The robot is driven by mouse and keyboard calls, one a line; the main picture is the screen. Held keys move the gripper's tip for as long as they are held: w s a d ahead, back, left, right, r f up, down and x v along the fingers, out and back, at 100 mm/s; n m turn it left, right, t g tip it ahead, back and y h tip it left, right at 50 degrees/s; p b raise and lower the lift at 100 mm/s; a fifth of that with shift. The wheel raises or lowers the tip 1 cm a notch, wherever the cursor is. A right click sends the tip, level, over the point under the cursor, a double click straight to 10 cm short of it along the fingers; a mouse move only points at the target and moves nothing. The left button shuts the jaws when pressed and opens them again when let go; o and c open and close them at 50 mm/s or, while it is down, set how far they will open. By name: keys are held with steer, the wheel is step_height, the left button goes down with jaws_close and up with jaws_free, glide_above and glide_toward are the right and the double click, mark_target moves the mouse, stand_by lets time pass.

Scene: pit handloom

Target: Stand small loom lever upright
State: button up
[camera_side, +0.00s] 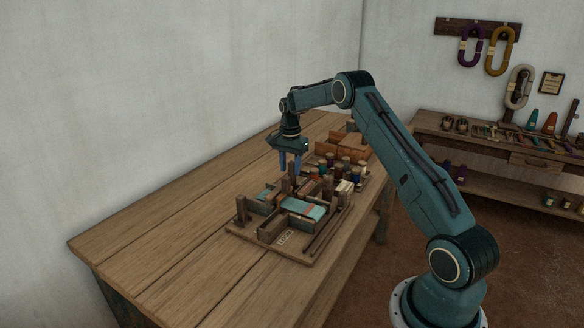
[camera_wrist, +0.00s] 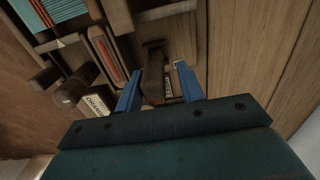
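My gripper (camera_side: 290,164) points down over the far end of the small loom (camera_side: 269,232) on the workbench. Its two blue fingers are apart in the wrist view (camera_wrist: 159,84). A dark brown wooden piece (camera_wrist: 153,88), which looks like the small lever, lies between the fingers in that view. A gap shows on its right side, and I cannot tell if the left finger touches it. Its tilt is unclear. In the side view, a brown post (camera_side: 291,176) shows just below the fingers, but I cannot tell if it is the same piece.
Teal cloth (camera_side: 303,208) lies on the loom. Several thread spools (camera_side: 346,163) and a pale block (camera_side: 344,187) crowd its right side. An orange-brown box (camera_side: 348,146) stands behind. The workbench's near left (camera_side: 160,250) is bare. A second bench (camera_side: 480,140) stands at the right.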

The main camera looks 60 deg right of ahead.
steer(key=shift+s, duration=0.35)
stand_by(0.6)
steer(key=shift+o, duration=0.8)
steer(key=shift+r, duration=0.1)
steer(key=shift+r, duration=3.15)
steer(key=shift+r, duration=0.1)
